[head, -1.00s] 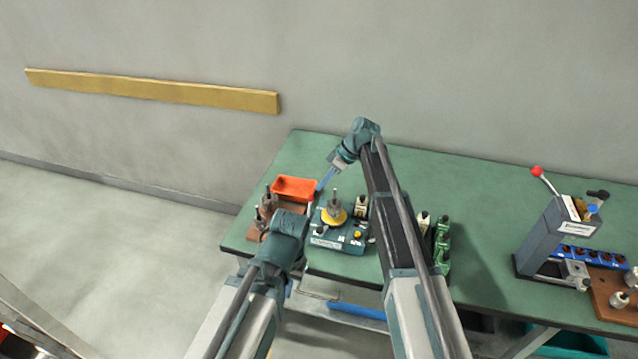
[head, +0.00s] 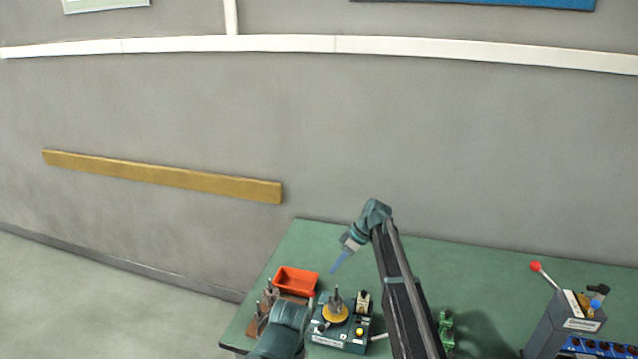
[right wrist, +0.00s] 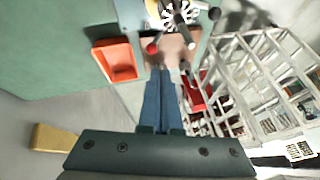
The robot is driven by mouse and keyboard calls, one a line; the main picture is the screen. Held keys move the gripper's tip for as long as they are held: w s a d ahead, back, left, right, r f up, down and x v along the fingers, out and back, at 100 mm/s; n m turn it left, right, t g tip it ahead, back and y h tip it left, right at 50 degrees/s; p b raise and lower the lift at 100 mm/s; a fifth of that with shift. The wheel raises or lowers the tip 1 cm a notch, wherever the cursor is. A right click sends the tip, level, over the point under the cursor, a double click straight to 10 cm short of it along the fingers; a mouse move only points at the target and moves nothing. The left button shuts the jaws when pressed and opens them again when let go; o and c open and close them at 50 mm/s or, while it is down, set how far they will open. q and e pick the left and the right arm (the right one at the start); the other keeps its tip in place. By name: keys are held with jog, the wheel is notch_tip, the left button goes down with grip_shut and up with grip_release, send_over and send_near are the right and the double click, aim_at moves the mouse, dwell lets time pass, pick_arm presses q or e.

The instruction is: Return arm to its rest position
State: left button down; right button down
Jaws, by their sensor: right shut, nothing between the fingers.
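My right gripper (head: 337,267) hangs over the green table, just right of the red tray (head: 296,281) and behind the winding device (head: 325,335) with its yellow disc. Its blue fingers are together and empty. In the right wrist view, the shut fingers (right wrist: 160,75) point toward a brown board (right wrist: 172,48), with the red tray (right wrist: 118,62) to their left. Part of my left arm shows at the bottom of the head view; its gripper is out of the picture.
The green table (head: 480,262) stands against a grey wall. A grey press (head: 565,325) with a red-knobbed lever is at the right. Green parts (head: 445,328) lie right of my arm. The table's back middle is clear. A pale rack (right wrist: 265,80) shows in the wrist view.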

jog(key=s+a+f+m+h, duration=0.1)
jog(key=s+m+h, duration=0.2)
jog(key=s, duration=1.4)
jog(key=s+a+f+m+h, duration=0.1)
jog(key=s+m+h, duration=0.3)
jog(key=s, duration=1.4)
jog(key=shift+a+f+m, duration=0.15)
jog(key=shift+f+m, duration=0.55)
jog(key=shift+m, duration=0.2)
